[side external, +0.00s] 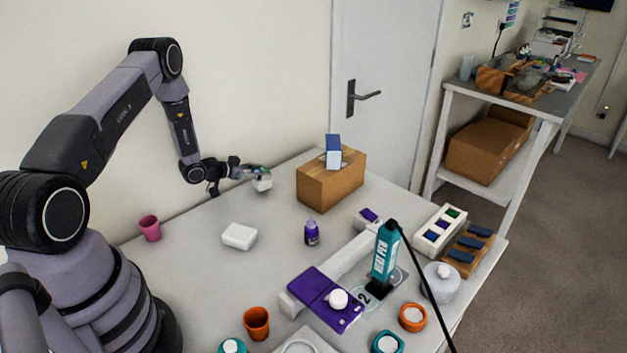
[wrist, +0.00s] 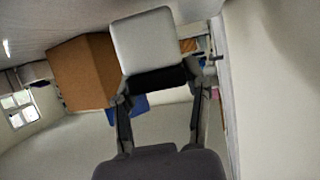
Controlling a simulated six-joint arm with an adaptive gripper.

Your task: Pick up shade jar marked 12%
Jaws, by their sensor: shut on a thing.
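My gripper (side external: 250,175) is at the back of the table, left of the brown box, shut on a small pale square jar (side external: 263,184) with a hint of green near its top. The jar appears held above the tabletop. In the wrist view my gripper (wrist: 160,82) has its fingers on both sides of the jar (wrist: 156,40), which shows a light grey face and a dark band. No marking on it is readable. Another small white jar with a purple top (side external: 369,216) stands on the table, and its marking is too small to read.
A brown box (side external: 317,190) with a blue-and-white piece on top stands just right of my gripper. A white block (side external: 239,236), purple bottle (side external: 311,232), pink cup (side external: 149,229) and teal bottle (side external: 385,252) stand around. A white tray (side external: 424,246) holds coloured squares.

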